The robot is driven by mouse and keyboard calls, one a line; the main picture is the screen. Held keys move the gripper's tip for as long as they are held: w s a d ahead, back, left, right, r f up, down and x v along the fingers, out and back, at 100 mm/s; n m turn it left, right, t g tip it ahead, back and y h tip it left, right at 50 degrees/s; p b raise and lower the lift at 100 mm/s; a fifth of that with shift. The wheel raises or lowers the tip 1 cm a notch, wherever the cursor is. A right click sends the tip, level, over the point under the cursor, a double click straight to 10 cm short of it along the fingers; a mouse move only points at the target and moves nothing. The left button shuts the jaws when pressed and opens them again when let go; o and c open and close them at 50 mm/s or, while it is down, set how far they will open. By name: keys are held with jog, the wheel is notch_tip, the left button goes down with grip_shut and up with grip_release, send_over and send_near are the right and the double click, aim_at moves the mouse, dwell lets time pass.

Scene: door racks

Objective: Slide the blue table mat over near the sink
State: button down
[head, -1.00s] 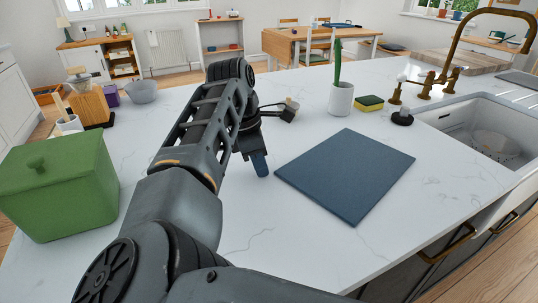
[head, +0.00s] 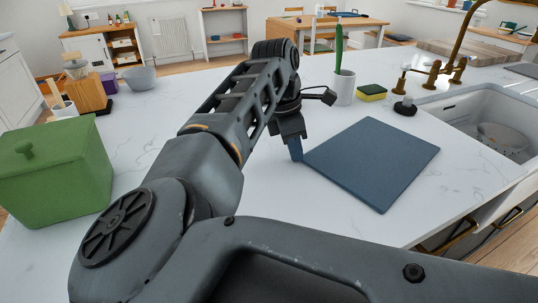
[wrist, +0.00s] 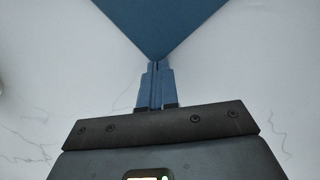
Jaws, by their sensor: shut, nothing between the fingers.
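The blue table mat (head: 374,165) lies flat on the white counter, to the left of and in front of the sink (head: 470,122). Bare counter shows between the mat and the sink. My gripper (head: 297,158) is shut and points down at the mat's left corner. In the wrist view the shut blue fingertips (wrist: 156,68) are at the corner of the mat (wrist: 160,22), touching or almost touching it. Nothing shows between the fingers.
A yellow and green sponge (head: 372,92), a black stopper (head: 405,106) and a potted cactus (head: 343,85) stand behind the mat. A brass faucet (head: 455,70) is by the sink. A green box (head: 55,165) stands at the left. The counter's front edge is near the mat.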

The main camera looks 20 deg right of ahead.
aim_at(335, 155)
jog(key=s+d, duration=0.1)
jog(key=d, duration=0.2)
jog(key=d+b, duration=0.1)
jog(key=d, duration=0.2)
jog(key=s+d+b, duration=0.1)
jog(key=d, duration=0.2)
jog(key=shift+s+f, duration=0.1)
jog(key=shift+s, duration=0.2)
jog(key=shift+a, duration=0.15)
